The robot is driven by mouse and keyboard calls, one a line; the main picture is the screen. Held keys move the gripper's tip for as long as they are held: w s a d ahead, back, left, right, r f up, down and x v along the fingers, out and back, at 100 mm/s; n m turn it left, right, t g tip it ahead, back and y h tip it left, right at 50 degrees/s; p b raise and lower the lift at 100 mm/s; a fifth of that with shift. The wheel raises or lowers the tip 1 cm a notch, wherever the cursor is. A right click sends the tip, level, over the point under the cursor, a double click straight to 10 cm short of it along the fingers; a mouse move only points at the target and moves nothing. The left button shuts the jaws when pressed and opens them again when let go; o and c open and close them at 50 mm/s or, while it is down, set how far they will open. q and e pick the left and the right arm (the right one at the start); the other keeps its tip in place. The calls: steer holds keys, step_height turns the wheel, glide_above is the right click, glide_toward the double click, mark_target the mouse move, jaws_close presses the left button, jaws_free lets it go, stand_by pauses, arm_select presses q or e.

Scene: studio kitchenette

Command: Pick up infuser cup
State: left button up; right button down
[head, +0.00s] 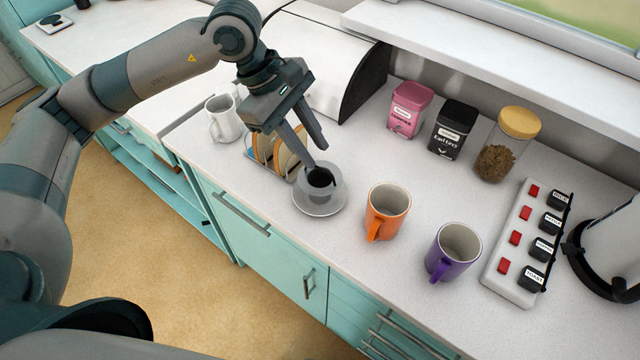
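A small grey cup (333,193) with a dark inside stands on a round grey saucer (312,210) near the counter's front edge. It looks like the infuser cup, though no label shows this. My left gripper (318,157) points down at the cup from above and behind left. Its two fingers are apart, with no object visible between them. One fingertip is at the cup's rim in the picture; I cannot tell whether it touches. My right gripper is not in view.
A toast rack (251,151) with bread stands close left of the cup, with a white mug (224,124) beyond. An orange mug (388,203) and a purple mug (455,248) stand to the right. Pink (408,108) and black (454,130) tins and a jar (497,160) stand behind.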

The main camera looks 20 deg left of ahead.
mark_target(325, 171)
arm_select(q)
steer(key=shift+s+d+f+p, duration=0.1)
steer(key=shift+d+f+p, duration=0.25)
steer(key=shift+f+p, duration=0.35)
steer(key=p+x, duration=0.1)
steer(key=x, duration=0.1)
steer(key=shift+d+f+p, duration=0.15)
steer(key=shift+f+p, duration=0.15)
steer(key=shift+p, duration=0.1)
steer(key=shift+d+f, duration=0.15)
steer(key=shift+f, duration=0.35)
jaws_close()
